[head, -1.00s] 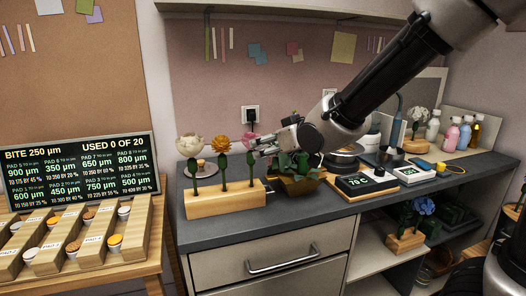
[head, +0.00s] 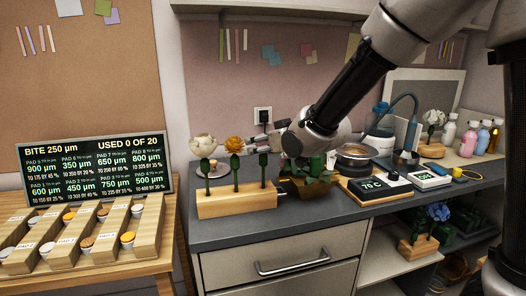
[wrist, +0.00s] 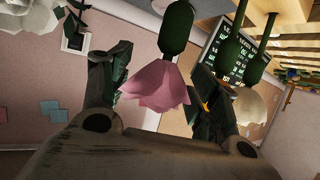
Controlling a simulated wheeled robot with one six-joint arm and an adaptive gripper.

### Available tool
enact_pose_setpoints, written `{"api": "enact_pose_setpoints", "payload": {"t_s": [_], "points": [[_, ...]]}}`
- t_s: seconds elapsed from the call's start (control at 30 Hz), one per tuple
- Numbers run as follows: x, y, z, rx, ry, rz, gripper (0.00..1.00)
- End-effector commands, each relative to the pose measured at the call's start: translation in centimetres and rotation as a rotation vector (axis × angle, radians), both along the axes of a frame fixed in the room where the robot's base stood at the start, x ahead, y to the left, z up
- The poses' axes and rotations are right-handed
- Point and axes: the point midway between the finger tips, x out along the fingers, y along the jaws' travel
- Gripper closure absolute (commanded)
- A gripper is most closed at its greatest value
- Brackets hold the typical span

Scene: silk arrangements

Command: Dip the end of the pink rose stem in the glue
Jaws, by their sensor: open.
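The pink rose (head: 259,144) stands upright at the right end of a wooden block (head: 236,203), its green stem in the block. My gripper (head: 268,142) is at the rose's head, reaching in from the right. In the wrist view the pink bloom (wrist: 157,87) hangs upside down between my two spread fingers (wrist: 160,75), with a gap beside it. Its green base and stem run up out of that picture. The stem end is hidden in the block. A round metal pan (head: 358,154) stands behind a unit reading 70 °C (head: 375,189); I cannot tell whether it holds glue.
A white flower (head: 203,146) and an orange flower (head: 234,145) stand in the same block, left of the rose. A leafy brown pot (head: 308,187) sits close to its right. A second display unit (head: 430,176) and bottles (head: 468,137) stand farther right.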

Motion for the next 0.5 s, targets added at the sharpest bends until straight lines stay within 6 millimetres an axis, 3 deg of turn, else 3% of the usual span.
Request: {"api": "enact_pose_setpoints", "payload": {"t_s": [0.2, 0.43, 0.5], "points": [[0.01, 0.01, -0.03, 0.000, 0.000, 0.000, 0.39], [0.00, -0.01, -0.03, -0.001, 0.001, 0.000, 0.81], [0.00, -0.01, -0.01, -0.001, 0.001, 0.000, 0.84]]}}
